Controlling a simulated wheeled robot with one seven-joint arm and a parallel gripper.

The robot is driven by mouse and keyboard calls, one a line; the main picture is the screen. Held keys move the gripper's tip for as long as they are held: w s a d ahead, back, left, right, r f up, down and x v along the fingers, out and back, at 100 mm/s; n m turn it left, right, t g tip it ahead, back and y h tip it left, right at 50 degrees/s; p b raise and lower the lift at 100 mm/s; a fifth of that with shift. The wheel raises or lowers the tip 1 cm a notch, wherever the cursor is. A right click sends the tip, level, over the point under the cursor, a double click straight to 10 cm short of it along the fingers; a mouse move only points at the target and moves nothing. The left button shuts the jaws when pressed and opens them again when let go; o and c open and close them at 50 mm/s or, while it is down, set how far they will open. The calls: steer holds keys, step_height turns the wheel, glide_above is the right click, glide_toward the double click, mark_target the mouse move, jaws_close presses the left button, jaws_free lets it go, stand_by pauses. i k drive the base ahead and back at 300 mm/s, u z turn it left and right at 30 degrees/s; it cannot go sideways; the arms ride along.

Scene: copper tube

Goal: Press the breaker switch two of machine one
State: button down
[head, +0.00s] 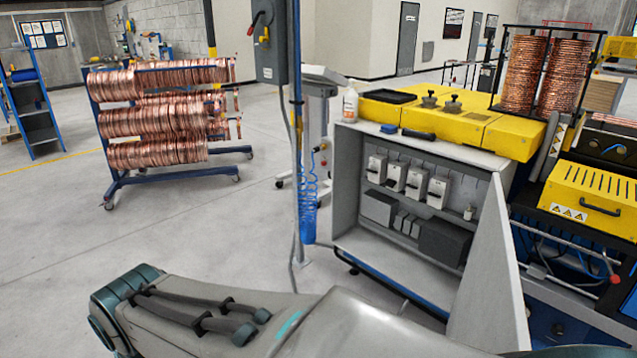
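In the head view an open electrical cabinet (345,205) stands right of centre, under a yellow-topped machine (457,130). Inside, a row of small white breaker units hangs on the back panel: one at the left (376,168), one beside it (397,177), and more to the right (438,191). Their switch positions are too small to tell. Which one is breaker switch two is not marked legibly. Grey boxes (445,243) sit below them. My arm crosses the bottom of the view, well in front of the cabinet. My gripper is not in view.
The cabinet door (492,275) stands open toward the lower right. A post with a coiled blue hose (308,190) stands left of the cabinet. A blue rack of copper coils (155,125) is farther left. Open floor (200,225) lies between. A yellow machine (595,195) is at right.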

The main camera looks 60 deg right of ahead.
mark_target(390, 183)
steer(key=i, duration=1.35)
steer(key=z, duration=3.05)
steer(key=i, duration=2.3)
steer(key=u, duration=0.75)
